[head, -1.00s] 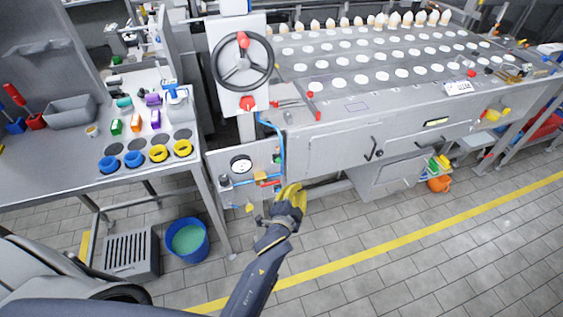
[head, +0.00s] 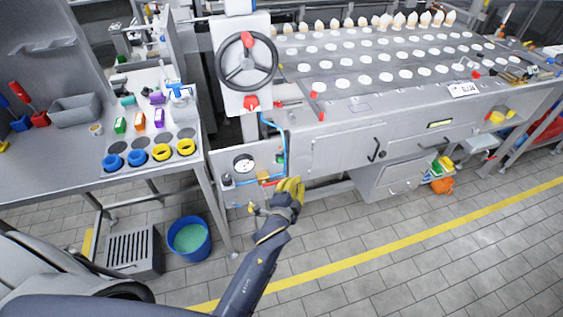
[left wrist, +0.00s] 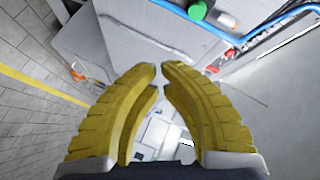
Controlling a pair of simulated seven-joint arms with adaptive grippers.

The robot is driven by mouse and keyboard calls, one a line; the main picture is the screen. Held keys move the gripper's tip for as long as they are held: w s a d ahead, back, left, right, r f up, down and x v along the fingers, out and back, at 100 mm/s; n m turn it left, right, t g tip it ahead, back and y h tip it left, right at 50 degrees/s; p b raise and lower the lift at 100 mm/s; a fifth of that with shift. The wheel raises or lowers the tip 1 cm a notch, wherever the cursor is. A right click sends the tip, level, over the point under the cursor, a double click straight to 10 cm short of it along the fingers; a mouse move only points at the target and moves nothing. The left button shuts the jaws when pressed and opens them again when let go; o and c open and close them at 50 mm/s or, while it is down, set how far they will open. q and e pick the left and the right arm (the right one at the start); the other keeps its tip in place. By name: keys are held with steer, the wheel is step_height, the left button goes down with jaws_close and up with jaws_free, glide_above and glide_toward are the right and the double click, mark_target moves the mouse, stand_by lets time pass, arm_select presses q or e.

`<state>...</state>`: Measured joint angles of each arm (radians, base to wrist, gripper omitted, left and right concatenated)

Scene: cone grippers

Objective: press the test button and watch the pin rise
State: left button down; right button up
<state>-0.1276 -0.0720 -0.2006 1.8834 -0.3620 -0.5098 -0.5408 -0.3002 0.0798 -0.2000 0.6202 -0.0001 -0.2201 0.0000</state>
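A grey panel (head: 219,159) with a round dial gauge (head: 244,164) and blue tubing is below the handwheel. A small green cap (head: 280,159) is on its right side; it also shows at the top of the left wrist view (left wrist: 197,11). I cannot tell which part is the test button, and I cannot make out the pin. My left gripper (head: 291,182) has yellow ribbed fingers and is in front of the panel's lower right corner, below the green cap. In the left wrist view its fingertips (left wrist: 161,66) nearly meet, with nothing between them. My right gripper is not in view.
The handwheel (head: 245,62) stands above the panel. A steel bench (head: 60,165) with yellow and blue rings is at left, with a blue bucket (head: 205,240) on the floor below. A machine cabinet (head: 340,147) is at right.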

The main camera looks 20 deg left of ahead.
arm_select(q)
steer(key=w+a, duration=0.3)
steer(key=w, duration=0.2)
steer(key=shift+a, duration=0.3)
steer(key=shift+w, duration=0.15)
stand_by(1.5)
steer(key=shift+w+a, duration=0.25)
steer(key=shift+w+a, duration=0.3)
steer(key=shift+w, duration=0.1)
stand_by(1.1)
steer(key=shift+s+d, duration=0.15)
stand_by(1.5)
steer(key=shift+s+d, duration=0.4)
steer(key=shift+s, duration=0.25)
steer(key=shift+s+d, duration=0.1)
steer(key=shift+s+d, duration=0.7)
steer(key=shift+s, duration=0.3)
steer(key=shift+s+d, duration=0.65)
steer(key=shift+s, duration=0.3)
